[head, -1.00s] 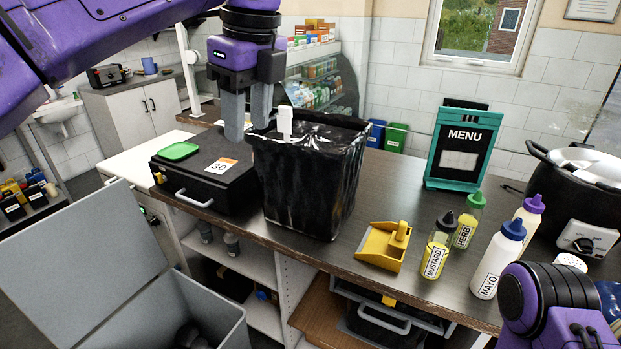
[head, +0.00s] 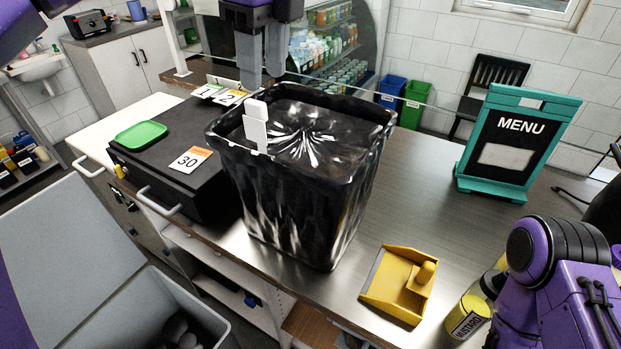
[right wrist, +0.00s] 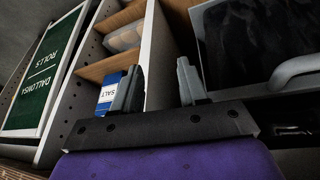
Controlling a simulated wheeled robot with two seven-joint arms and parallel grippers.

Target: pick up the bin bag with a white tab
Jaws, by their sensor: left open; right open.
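The black bin bag (head: 300,185) stands upright on the steel counter like a lined bin, its top gathered with white creases. A white tab (head: 256,126) stands up at the left part of its rim. My left gripper (head: 261,80) is open and points down, just above and behind the white tab. Its fingers look empty; whether they touch the bag cannot be told. My right gripper (right wrist: 155,88) is open and empty in the right wrist view, facing shelves below the counter. In the head view only part of my right arm shows at the lower right.
A yellow dustpan (head: 399,285), a mustard bottle (head: 467,316) and a menu board (head: 515,143) are to the right. A grey open bin (head: 150,315) is at lower left.

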